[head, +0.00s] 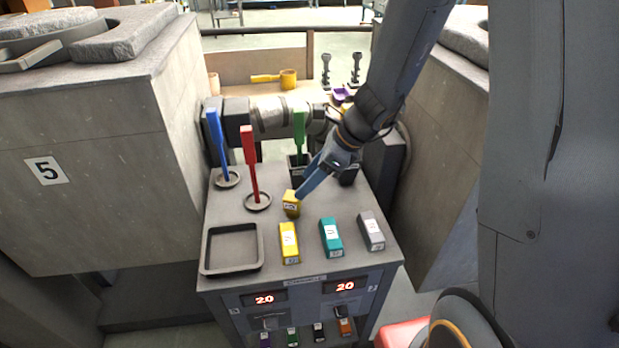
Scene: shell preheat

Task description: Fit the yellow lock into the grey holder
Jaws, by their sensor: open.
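A small yellow block (291,207) with dark marking stands on top of the grey console (230,190); it looks like the yellow lock. My gripper (300,194) is at its upper right edge, fingers pointing down-left. The gripper is open, but its far finger and any contact with the block are hard to see. A longer yellow block (289,243) with a white label lies just in front. A grey block (371,231) with a white label lies at the front right. I cannot tell which grey part is the holder.
A teal block (331,237) lies between the yellow and grey ones. An empty square tray (207,250) is at the front left. Blue (217,140), red (250,155) and green (299,132) levers stand upright behind. Large stone blocks flank the console.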

